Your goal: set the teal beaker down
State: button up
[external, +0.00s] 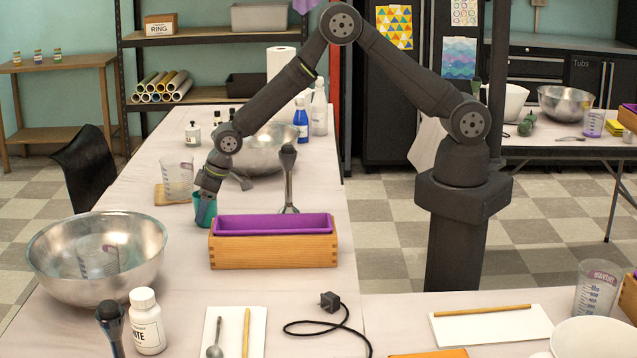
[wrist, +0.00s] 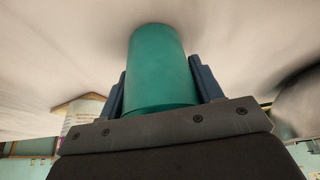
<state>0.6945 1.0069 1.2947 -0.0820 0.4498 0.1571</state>
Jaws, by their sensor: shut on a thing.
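The teal beaker (external: 200,208) is between the fingers of my gripper (external: 206,205), behind the left end of the wooden soap mould. In the wrist view the teal beaker (wrist: 160,68) fills the gap between the two dark fingers of my gripper (wrist: 160,88), which is shut on it. The beaker is close to the white tabletop (external: 178,275). I cannot tell whether its base touches the surface.
A wooden mould with a purple liner (external: 273,224) stands just right of my gripper. Large steel bowls stand front left (external: 97,258) and behind (external: 272,140). Bare tabletop lies in front left of the mould.

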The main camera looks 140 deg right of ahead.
jog(key=shift+f, duration=0.1)
jog(key=o, duration=1)
jog(key=shift+c, duration=0.2)
jog(key=v, duration=1.2)
jog(key=x, duration=1.2)
jog(key=shift+f, duration=0.2)
jog(key=shift+r, duration=1.35)
